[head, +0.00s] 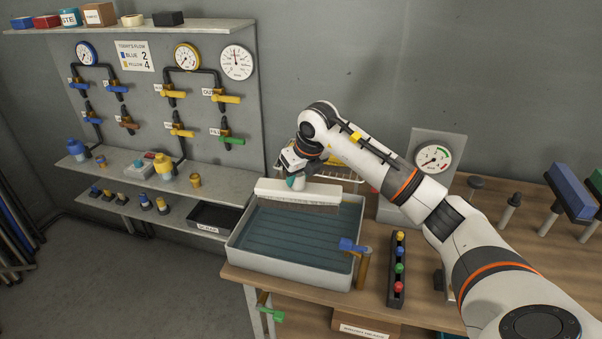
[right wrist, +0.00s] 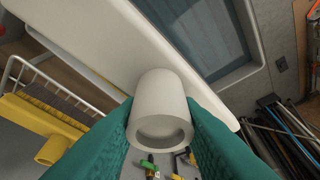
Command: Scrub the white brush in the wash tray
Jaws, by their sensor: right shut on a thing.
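The white brush (head: 298,192) is a long white block with bristles below and a short round handle. It is over the back part of the wash tray (head: 238,247), a pale rectangular tray with water in it. I cannot tell whether the bristles touch the water. My right gripper (head: 297,182) is shut on the brush's handle. In the right wrist view, its green fingers (right wrist: 160,135) clasp both sides of the white round handle of the brush (right wrist: 120,45). The wash tray also shows there (right wrist: 262,80). My left gripper is not in view.
A wire rack with a yellow brush (right wrist: 45,118) is behind the tray. A gauge panel (head: 436,150) and a blue brush (head: 571,192) stand farther right.

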